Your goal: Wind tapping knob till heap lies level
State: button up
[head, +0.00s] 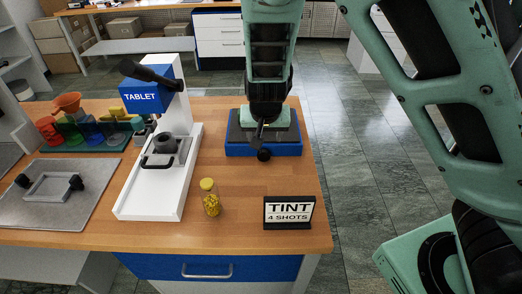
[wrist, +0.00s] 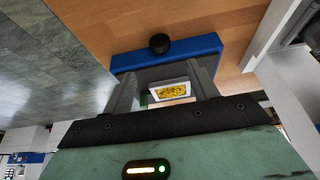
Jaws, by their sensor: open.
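The tapping device is a low blue base (head: 235,150) with a dark top, near the table's right edge. Its round black knob (head: 264,155) sticks out from the near side and also shows in the wrist view (wrist: 159,43). Yellow grains (wrist: 172,91) lie in a small white-rimmed rectangular holder on the device. From this angle I cannot tell how level the heap is. My gripper (wrist: 163,84) is open over the device, its grey fingers apart on either side of the holder. The knob is outside the fingers. My arm hides much of the device in the head view.
A white press labelled TABLET (head: 150,97) stands to the left. Coloured funnels and cups (head: 80,128) are at the back left. Wood between jar and device is clear.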

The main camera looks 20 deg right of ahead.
aim_at(266, 153)
jog(key=b+x, duration=0.1)
jog(key=x, duration=1.1)
jog(key=shift+b, duration=0.35)
jog(key=c, duration=1)
jog(key=shift+o, duration=0.2)
jog(key=b, duration=0.3)
jog(key=shift+d+f+y+b, duration=0.1)
jog(key=shift+f+y+b, duration=0.2)
jog(key=shift+f, duration=0.1)
jog(key=b, duration=0.2)
jog(key=shift+y+b, duration=0.3)
jog(key=shift+b, duration=0.05)
jog(key=y+b, duration=0.1)
jog(key=b, duration=0.5)
jog(key=shift+d+m+t, duration=0.1)
jog(key=shift+m+t, duration=0.2)
jog(key=shift+t, duration=0.1)
jog(key=shift+s+r+y+b, duration=0.1)
jog(key=shift+r+y+b, duration=0.25)
jog(key=shift+b, duration=0.15)
